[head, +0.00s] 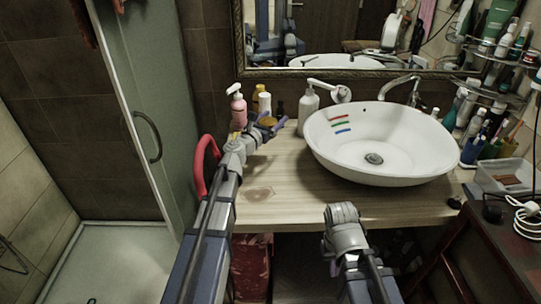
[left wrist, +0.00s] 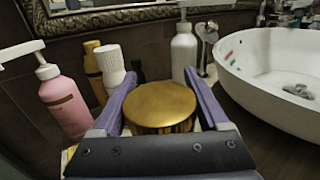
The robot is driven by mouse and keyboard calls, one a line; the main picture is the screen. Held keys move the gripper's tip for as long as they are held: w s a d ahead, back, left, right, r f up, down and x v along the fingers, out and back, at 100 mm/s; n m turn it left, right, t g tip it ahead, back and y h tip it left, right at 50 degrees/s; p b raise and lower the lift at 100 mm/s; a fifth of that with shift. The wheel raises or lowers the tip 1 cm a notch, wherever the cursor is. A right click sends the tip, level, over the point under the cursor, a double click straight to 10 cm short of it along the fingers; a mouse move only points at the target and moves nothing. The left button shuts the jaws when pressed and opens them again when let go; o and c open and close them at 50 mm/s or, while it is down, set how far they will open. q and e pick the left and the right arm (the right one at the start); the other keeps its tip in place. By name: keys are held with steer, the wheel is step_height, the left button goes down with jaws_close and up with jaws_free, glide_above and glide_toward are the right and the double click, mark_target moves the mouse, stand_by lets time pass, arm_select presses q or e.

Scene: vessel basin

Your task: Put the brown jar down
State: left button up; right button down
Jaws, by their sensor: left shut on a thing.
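The brown jar shows a round golden-brown lid in the left wrist view (left wrist: 161,104), between the two purple fingers. In the head view only a small part of the jar (head: 268,120) shows, at the back left of the wooden counter (head: 275,180). My left gripper (head: 272,124) is shut around the jar's sides; its fingers also show in the left wrist view (left wrist: 161,82). The jar looks upright. Its base is hidden, so I cannot tell whether it touches the counter. My right arm is at the lower middle of the head view, with no fingers visible.
A pink pump bottle (left wrist: 67,103), a yellow bottle (left wrist: 95,70) and a white-capped bottle (left wrist: 110,68) stand left of the jar. A white pump bottle (left wrist: 184,52) stands behind it. A white basin (head: 385,155) is to the right. The front left counter is clear.

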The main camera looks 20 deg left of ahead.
arm_select(q)
steer(key=shift+f+b, duration=4.9)
steer(key=shift+f, duration=0.05)
steer(key=shift+f, duration=0.25)
steer(key=o, duration=1.4)
steer(key=shift+r, duration=0.1)
steer(key=shift+r, duration=0.1)
steer(key=shift+s+r, duration=0.1)
steer(key=shift+s, duration=0.15)
steer(key=v, duration=1.1)
steer(key=shift+s+a, duration=0.2)
steer(key=shift+s, duration=0.05)
